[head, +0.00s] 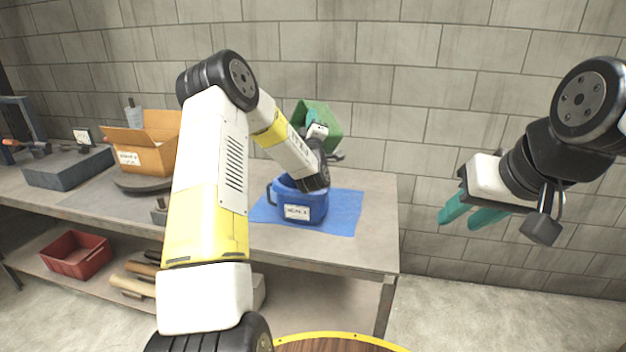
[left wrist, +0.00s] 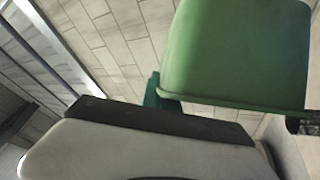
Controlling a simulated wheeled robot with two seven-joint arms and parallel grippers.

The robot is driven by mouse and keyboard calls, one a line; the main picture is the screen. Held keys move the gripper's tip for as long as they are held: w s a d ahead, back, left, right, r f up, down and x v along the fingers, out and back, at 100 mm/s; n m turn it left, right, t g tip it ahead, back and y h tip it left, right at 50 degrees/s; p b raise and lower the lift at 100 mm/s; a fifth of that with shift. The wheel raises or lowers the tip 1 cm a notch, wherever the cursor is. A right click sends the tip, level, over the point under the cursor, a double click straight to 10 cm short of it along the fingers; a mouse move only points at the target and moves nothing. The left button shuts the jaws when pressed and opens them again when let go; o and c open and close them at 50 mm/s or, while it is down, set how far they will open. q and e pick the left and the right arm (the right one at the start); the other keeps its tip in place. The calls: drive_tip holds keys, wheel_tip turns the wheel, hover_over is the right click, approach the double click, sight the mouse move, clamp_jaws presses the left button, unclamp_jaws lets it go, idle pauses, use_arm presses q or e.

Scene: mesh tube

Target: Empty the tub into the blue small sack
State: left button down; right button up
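The green tub (head: 322,117) is held tilted above the blue small sack in the head view. It also fills the upper right of the left wrist view (left wrist: 235,55). My left gripper (head: 313,121) is at the tub's near side, with a teal finger (left wrist: 165,98) against the tub; it appears shut on the tub's wall. The blue small sack (head: 313,208) stands upright on the blue mat with a white label on its front. My left forearm hides part of its opening, and its contents cannot be seen. My right gripper (head: 464,213) is empty, its teal fingers apart, right of the bench.
The blue mat (head: 345,212) lies on the grey workbench (head: 380,200). An open cardboard box (head: 150,155) sits on a round stand further left, beside a grey block (head: 68,168). A red bin (head: 75,255) is on the lower shelf. The bench right of the mat is clear.

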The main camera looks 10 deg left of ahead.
use_arm(q)
drive_tip(key=shift+s+a+r+n+t+y+b, duration=0.1)
drive_tip(key=shift+s+a+n+t+y+b, duration=0.1)
drive_tip(key=shift+s+a+n+y, duration=0.7)
drive_tip(key=shift+s+a+n+t+y+b, duration=0.15)
drive_tip(key=shift+s+a+n+y, duration=0.45)
drive_tip(key=shift+n, duration=0.6)
idle(0.3)
drive_tip(key=shift+s+a+f+n+y, duration=0.15)
drive_tip(key=shift+s+a+n+y, duration=0.4)
drive_tip(key=shift+n+y, duration=0.35)
drive_tip(key=shift+s+a+f+n+y, duration=0.15)
drive_tip(key=shift+s+a+n+y, duration=0.4)
drive_tip(key=shift+n, duration=0.55)
